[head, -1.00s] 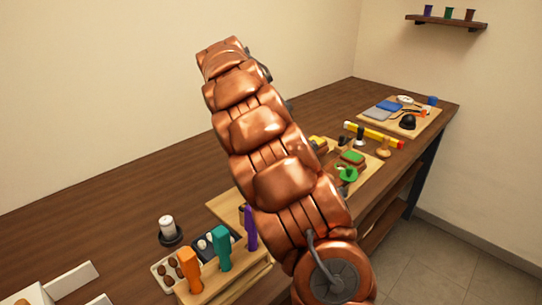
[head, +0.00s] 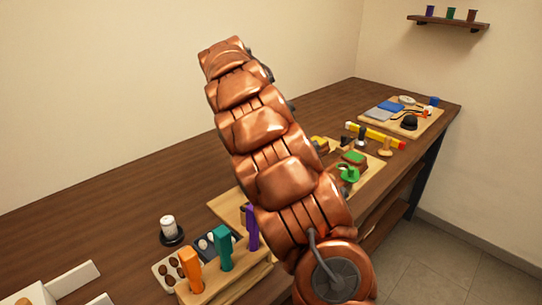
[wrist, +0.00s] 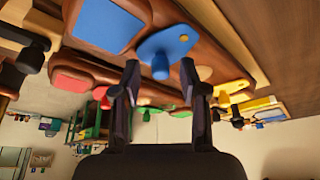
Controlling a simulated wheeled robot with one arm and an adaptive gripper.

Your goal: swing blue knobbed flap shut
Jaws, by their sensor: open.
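The blue flap (wrist: 170,42) shows in the wrist view at upper centre, with a round blue knob (wrist: 160,69) standing out from it and a brass pin at its right end. A blue inset panel (wrist: 107,25) lies to its left in a brown leather-like piece (wrist: 150,16). The flap sits beside the panel, which is uncovered. My gripper (wrist: 160,78) is open, its two dark fingers on either side of the knob in the picture. I cannot tell whether either finger touches it. In the head view my copper arm hides the flap and my gripper.
In the wrist view a red panel (wrist: 72,82) and red flap (wrist: 102,96) lie below left. In the head view a green flap (head: 348,174) and a yellow-red bar (head: 375,136) lie right of my arm. Upright orange (head: 190,268), teal and purple handles stand in front.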

